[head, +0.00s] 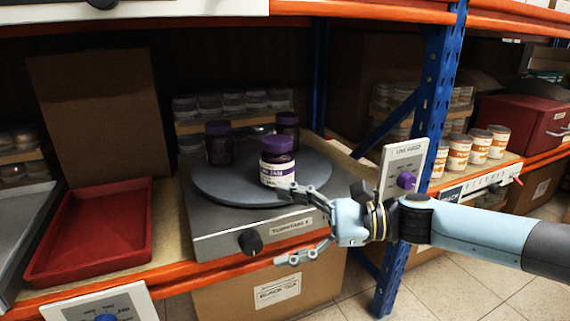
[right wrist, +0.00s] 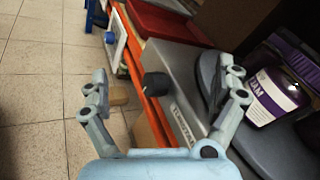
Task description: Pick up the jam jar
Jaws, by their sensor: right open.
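The jam jar (head: 277,162) has a purple lid and a white label, and stands upright on the front of a round grey turntable (head: 225,190). Two more purple-lidded jars, a left one (head: 219,143) and a right one (head: 288,131), stand behind it. My right gripper (head: 303,225) is open and empty, in front of the turntable's right front edge, with its upper finger close to the jar's lower right. In the right wrist view, the jam jar (right wrist: 270,98) is to the right of the open fingers, outside them. My left gripper is not in view.
The turntable's base (head: 220,247) has a black knob (head: 250,241) at its front. A red tray (head: 95,235) lies to the left. A blue post (head: 429,120) and a white panel with a purple knob (head: 403,165) stand right of the turntable.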

